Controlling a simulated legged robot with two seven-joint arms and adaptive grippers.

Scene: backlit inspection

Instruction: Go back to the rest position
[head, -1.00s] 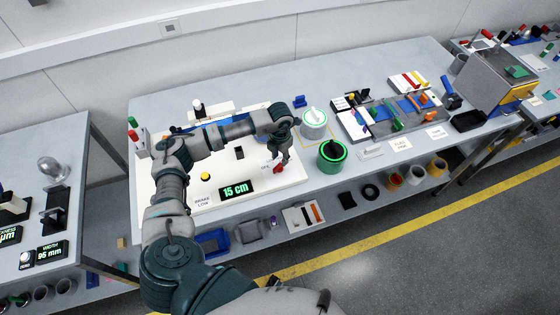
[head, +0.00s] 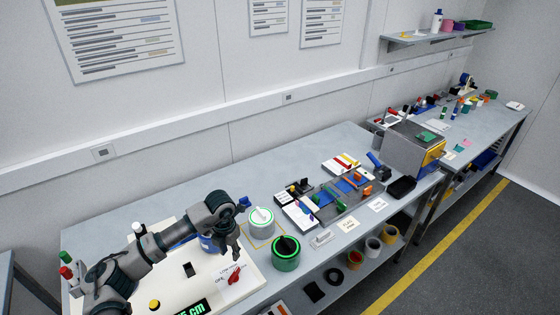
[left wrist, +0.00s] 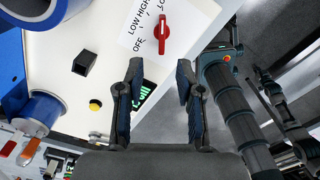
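My left gripper (head: 236,250) hangs over the cream panel (head: 258,284), just beyond a red knob (head: 235,276) in the head view. In the left wrist view the two fingers of this gripper (left wrist: 160,72) are spread apart with nothing between them. The red knob (left wrist: 162,34) lies past the fingertips, apart from them, beside the printed words OFF, LOW and HIGH. My left arm reaches in from the lower left, bent over the panel.
A white-and-green canister (head: 262,223) and a black-topped green canister (head: 286,254) stand just right of the gripper. A tray of parts (head: 338,195) lies farther right.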

